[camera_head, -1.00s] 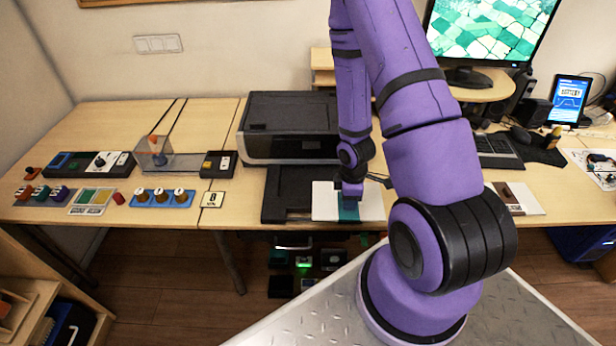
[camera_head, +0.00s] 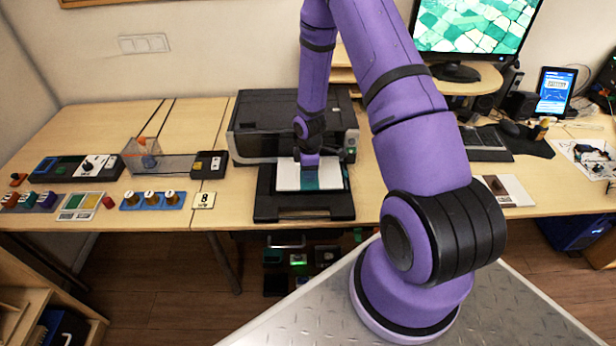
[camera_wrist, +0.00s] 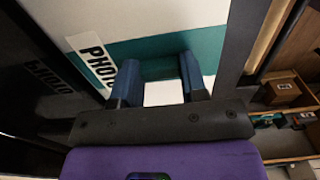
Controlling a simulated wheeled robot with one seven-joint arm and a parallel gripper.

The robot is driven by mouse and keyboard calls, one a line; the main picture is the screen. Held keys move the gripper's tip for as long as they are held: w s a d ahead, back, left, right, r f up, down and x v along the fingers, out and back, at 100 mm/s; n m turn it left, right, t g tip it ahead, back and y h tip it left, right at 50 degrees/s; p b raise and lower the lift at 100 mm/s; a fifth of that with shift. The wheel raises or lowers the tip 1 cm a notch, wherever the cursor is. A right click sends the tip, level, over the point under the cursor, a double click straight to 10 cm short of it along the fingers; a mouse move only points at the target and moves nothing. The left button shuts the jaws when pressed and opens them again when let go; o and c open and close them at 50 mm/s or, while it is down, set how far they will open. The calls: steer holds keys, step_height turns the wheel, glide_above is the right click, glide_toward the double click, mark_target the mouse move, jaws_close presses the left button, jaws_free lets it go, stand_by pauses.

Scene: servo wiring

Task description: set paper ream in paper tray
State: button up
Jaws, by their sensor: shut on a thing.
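The paper ream (camera_head: 288,178) is white with a teal band, and a PHOTO label shows on it in the wrist view (camera_wrist: 150,22). My gripper (camera_head: 309,164) is shut on the ream at its teal band; its two blue fingers show in the wrist view (camera_wrist: 162,82). The black paper tray (camera_head: 300,212) sticks out in front of the printer. The ream lies over the tray's opening, with the tray's rim showing at its sides and front. I cannot tell whether it touches the tray floor. My gripper hides part of the ream's back edge.
The dark printer (camera_head: 285,135) stands right behind the tray. A blue knob panel (camera_head: 152,200) and a number card (camera_head: 204,200) are to the left. A keyboard (camera_head: 488,144) and a white board (camera_head: 508,190) are to the right.

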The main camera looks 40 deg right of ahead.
steer(key=shift+w, duration=0.4)
steer(key=shift+f, duration=1.8)
steer(key=shift+s, duration=0.1)
steer(key=o, duration=1)
steer(key=shift+f, duration=0.1)
